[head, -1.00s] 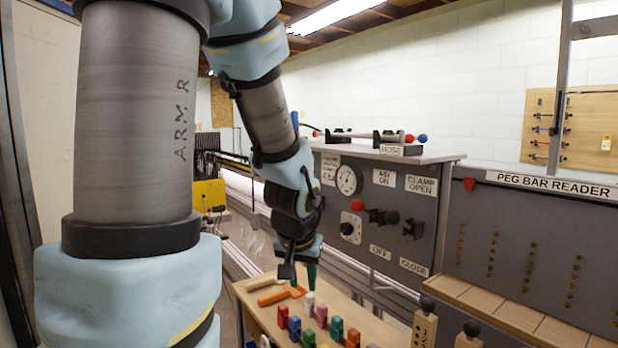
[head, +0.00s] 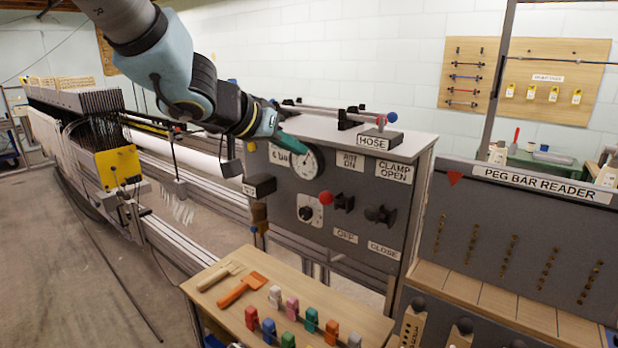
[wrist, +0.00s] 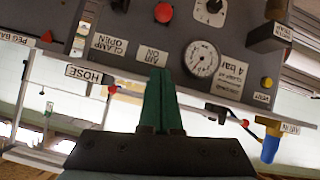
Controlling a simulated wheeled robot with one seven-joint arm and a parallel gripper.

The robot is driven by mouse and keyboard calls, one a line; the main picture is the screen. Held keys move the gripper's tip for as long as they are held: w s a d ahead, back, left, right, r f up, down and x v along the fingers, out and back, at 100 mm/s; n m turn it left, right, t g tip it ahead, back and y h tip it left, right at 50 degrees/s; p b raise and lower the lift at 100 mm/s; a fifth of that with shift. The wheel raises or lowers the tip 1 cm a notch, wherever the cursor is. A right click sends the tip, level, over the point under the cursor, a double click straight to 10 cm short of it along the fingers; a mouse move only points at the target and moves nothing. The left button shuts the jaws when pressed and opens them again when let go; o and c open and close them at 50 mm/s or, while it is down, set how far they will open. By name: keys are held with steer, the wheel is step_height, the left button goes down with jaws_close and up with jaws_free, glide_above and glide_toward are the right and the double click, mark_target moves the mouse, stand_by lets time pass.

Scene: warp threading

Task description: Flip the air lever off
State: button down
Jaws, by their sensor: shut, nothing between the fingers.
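The air lever has a red ball (head: 326,197) on a dark mount (head: 344,203), between the AIR ON label (head: 350,161) above and the OFF label (head: 345,236) below. Its ball points out from the panel; I cannot tell its exact tilt. In the wrist view the red ball (wrist: 163,12) is near the top edge. My gripper (head: 287,139) is shut and empty, its green fingers above and left of the lever by the pressure gauge. In the wrist view the fingertips (wrist: 160,72) appear just below the AIR ON label (wrist: 153,57), apart from the lever.
The black clamp lever (head: 380,214) is right beside the air lever. The pressure gauge (head: 307,162) and a black box (head: 259,186) are on the panel's left. A hose rack (head: 350,120) stands on top. A wooden bench (head: 210,297) with coloured pegs is below.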

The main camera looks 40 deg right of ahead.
steer(key=b, duration=0.3)
glide_above(320, 197)
steer(key=f, duration=0.3)
steer(key=w+f, duration=0.1)
steer(key=f, duration=0.1)
steer(key=shift+d+f, duration=0.15)
steer(key=shift+d, duration=0.2)
steer(key=shift+s+d+f+b, duration=0.1)
steer(key=shift+f+b, duration=0.35)
steer(key=shift+f, duration=0.15)
steer(key=shift+s+d+f+b, duration=0.1)
steer(key=shift+f+b, duration=0.35)
steer(key=shift+f, duration=0.15)
steer(key=shift+s+a+f+b, duration=0.25)
steer(key=shift+a+f+b, duration=0.1)
steer(key=shift+f, duration=0.35)
steer(key=shift+f, duration=0.1)
steer(key=shift+f+b, duration=0.3)
steer(key=shift+b, duration=0.75)
steer(key=shift+a+b, duration=0.2)
steer(key=shift+b, duration=0.1)
steer(key=shift+h, duration=0.3)
